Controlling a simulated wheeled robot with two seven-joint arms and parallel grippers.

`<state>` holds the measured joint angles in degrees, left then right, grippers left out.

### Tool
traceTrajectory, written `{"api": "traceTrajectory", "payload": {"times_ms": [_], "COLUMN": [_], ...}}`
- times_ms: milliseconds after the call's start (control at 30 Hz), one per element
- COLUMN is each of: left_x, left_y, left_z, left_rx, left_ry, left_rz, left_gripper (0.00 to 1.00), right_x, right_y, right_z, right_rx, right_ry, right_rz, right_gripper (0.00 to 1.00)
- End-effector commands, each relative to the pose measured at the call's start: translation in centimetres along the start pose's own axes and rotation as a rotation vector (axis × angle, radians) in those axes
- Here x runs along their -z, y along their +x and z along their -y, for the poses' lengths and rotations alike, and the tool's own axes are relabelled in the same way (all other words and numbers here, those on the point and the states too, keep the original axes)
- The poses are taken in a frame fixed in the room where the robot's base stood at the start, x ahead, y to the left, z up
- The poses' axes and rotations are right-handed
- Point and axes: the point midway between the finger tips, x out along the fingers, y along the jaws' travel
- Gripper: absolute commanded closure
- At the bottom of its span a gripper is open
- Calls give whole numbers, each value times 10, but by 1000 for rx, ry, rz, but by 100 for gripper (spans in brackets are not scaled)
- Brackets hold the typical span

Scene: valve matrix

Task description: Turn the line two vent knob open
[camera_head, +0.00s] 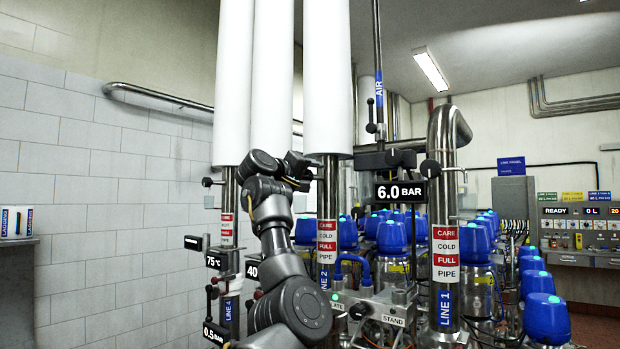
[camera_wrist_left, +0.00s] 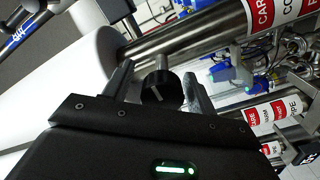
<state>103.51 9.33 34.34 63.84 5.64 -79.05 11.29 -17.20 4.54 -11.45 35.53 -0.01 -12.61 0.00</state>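The vent knob (camera_wrist_left: 162,89) is a round black knob with a pale line on its face, on a short metal stem from a steel pipe. In the left wrist view it sits between the two fingers of my left gripper (camera_wrist_left: 158,88), which is open around it. A gap shows on the left finger's side; the knob lies close to the right finger, and contact cannot be told. In the head view my left gripper (camera_head: 305,170) is up at the pipe labelled LINE 2 (camera_head: 326,225), below a white sleeve; the knob is hard to separate from it there. My right gripper is not in view.
A LINE 1 pipe (camera_head: 445,225) with another black knob (camera_head: 430,168) stands to the right. A 6.0 BAR display (camera_head: 400,191) hangs between. Another labelled pipe (camera_head: 228,240) stands left. Blue-capped valves (camera_head: 545,318) fill the lower right. A tiled wall (camera_head: 100,200) is at left.

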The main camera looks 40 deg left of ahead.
Motion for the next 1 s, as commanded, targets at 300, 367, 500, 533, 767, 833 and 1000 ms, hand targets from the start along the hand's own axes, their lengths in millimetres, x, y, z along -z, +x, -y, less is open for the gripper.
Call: {"api": "traceTrajectory", "payload": {"times_ms": [300,367,500,533,767,833,1000], "left_x": [-2,-2,-4,-4,-3,-2,-2], "left_y": [-2,-7,-29,-36,-80,-90,-104], "left_z": [2,3,6,6,5,4,2], "left_rx": [2,2,1,1,1,0,1], "left_ry": [0,0,0,1,0,0,0], "left_rz": [4,2,0,-1,-1,1,2], "left_gripper": [43,43,43,43,43,43,43], "right_x": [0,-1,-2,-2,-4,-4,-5], "right_y": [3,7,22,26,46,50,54], "right_z": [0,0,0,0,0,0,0], "right_rx": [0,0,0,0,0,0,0], "right_ry": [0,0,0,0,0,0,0], "right_rz": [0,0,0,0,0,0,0], "right_gripper": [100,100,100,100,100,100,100]}}
